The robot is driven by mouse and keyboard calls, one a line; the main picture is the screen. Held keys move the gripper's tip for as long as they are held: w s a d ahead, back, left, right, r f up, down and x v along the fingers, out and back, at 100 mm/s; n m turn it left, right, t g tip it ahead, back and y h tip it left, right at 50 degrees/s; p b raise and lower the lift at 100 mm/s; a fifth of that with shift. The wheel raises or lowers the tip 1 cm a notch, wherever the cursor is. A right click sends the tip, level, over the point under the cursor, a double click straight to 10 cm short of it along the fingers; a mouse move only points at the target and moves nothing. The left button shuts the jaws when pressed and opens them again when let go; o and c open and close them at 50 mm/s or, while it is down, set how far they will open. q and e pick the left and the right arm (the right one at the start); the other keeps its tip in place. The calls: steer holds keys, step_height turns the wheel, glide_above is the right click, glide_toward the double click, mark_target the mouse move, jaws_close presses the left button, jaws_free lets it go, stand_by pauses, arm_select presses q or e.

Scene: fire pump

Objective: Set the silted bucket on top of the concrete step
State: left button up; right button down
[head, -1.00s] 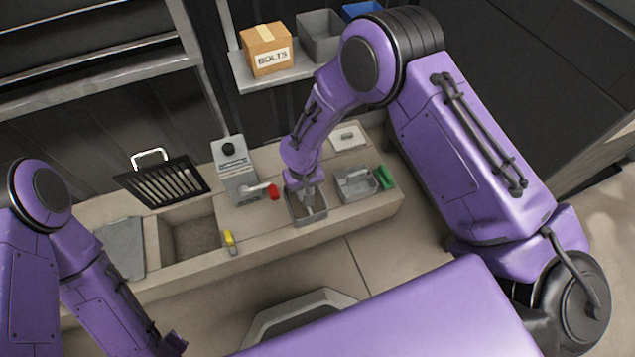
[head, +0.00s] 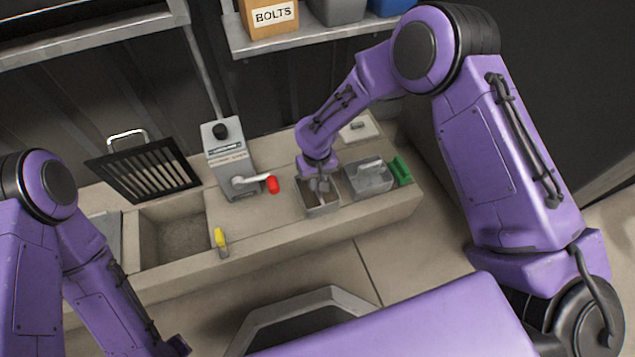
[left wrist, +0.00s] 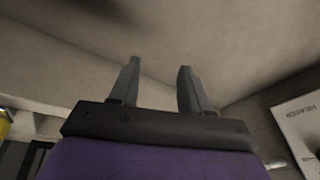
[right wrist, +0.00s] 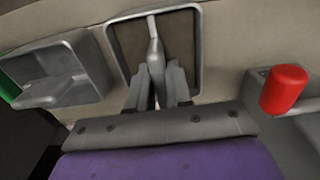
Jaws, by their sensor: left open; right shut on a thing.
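The silted bucket (head: 318,208) is a small grey rectangular bucket with brown silt inside, at the front part of the long beige concrete ledge (head: 285,235). I take this ledge for the concrete step, but I cannot be sure. My right gripper (right wrist: 157,82) is shut on the bucket's grey handle bar (right wrist: 153,40), over the silt in the right wrist view (right wrist: 128,35). I cannot tell whether the bucket's underside touches the ledge. My left gripper (left wrist: 155,85) is open and empty, over a plain pale surface; its fingers are not clear in the head view.
A second grey bucket (head: 372,182) and a green block (head: 402,170) stand close to the right. A grey box (head: 228,160) with a red-knobbed lever (head: 272,184) stands to the left. Further left are an open pit (head: 178,235), a raised grate (head: 145,170) and a yellow-handled tool (head: 220,238).

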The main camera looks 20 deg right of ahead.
steer(key=c, duration=1)
jaws_free()
steer(key=shift+f, duration=0.1)
steer(key=shift+c, duration=0.2)
step_height(320, 180, up, 5)
steer(key=p, duration=0.2)
steer(key=shift+f+p, duration=0.2)
steer(key=shift+p, duration=0.15)
arm_select(q)
step_height(320, 180, up, 6)
steer(key=w+n+t+p, duration=0.1)
steer(key=p, duration=0.2)
steer(key=shift+w+a+r+y+p, duration=0.2)
steer(key=shift+a+y+p, duration=0.1)
steer(key=shift+y, duration=0.1)
arm_select(e)
step_height(320, 180, up, 8)
steer(key=shift+f, duration=0.15)
